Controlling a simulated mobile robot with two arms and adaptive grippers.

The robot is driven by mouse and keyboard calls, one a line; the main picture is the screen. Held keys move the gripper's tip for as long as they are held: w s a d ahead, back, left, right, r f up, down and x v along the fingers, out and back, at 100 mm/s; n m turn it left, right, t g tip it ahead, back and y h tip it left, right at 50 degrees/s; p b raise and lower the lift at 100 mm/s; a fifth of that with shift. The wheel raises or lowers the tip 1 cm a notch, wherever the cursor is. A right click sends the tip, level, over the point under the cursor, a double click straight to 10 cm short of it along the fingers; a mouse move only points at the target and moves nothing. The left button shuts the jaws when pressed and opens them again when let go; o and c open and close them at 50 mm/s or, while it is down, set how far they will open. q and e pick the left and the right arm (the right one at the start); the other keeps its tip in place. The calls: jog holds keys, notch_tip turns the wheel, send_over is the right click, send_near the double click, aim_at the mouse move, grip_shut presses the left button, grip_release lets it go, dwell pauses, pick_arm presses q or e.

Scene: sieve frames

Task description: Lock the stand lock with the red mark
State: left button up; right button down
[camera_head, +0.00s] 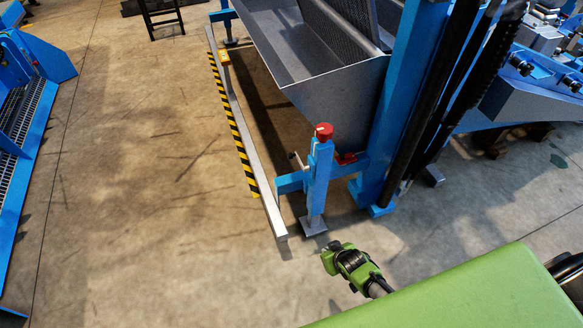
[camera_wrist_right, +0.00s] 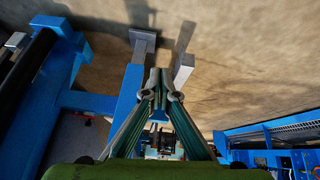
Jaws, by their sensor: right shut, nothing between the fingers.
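A blue stand (camera_head: 319,178) stands upright near the middle of the head view, with a flat grey foot on the floor. A red cap (camera_head: 323,131) sits on its top, and a small light handle (camera_head: 298,161) sticks out at its left side. I cannot tell the lock's state. My right arm ends near the stand's foot, below it in the picture. In the right wrist view my right gripper (camera_wrist_right: 158,78) is shut and empty, its tips in front of the blue stand leg (camera_wrist_right: 128,95). I cannot tell whether they touch. My left gripper is out of view.
A grey metal bar (camera_head: 237,125) with yellow-black stripes runs along the left of the stand. A grey hopper (camera_head: 330,95) and a thick blue column (camera_head: 405,90) stand behind it. Open concrete floor (camera_head: 130,190) lies to the left.

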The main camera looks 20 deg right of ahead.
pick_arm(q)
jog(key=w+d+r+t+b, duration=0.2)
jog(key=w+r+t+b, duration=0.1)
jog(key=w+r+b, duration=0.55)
pick_arm(e)
jog(key=w+r+t, duration=0.2)
jog(key=w+r, duration=0.3)
jog(key=w, duration=0.3)
jog(key=w+r+t, duration=0.2)
jog(key=w+r, duration=0.3)
jog(key=w, duration=0.4)
pick_arm(q)
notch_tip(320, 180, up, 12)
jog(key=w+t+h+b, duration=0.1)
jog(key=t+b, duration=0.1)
jog(key=b, duration=0.3)
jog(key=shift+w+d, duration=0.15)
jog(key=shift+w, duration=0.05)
pick_arm(e)
jog(key=w+a+r+t, duration=0.1)
jog(key=w+r, duration=0.2)
jog(key=r, duration=0.4)
jog(key=w+a+r+t, duration=0.1)
jog(key=w+r+t, duration=0.1)
jog(key=w+r, duration=0.2)
notch_tip(320, 180, up, 3)
jog(key=shift+r+m+y, duration=0.15)
jog(key=shift+m+y, duration=0.15)
jog(key=shift+m, duration=0.1)
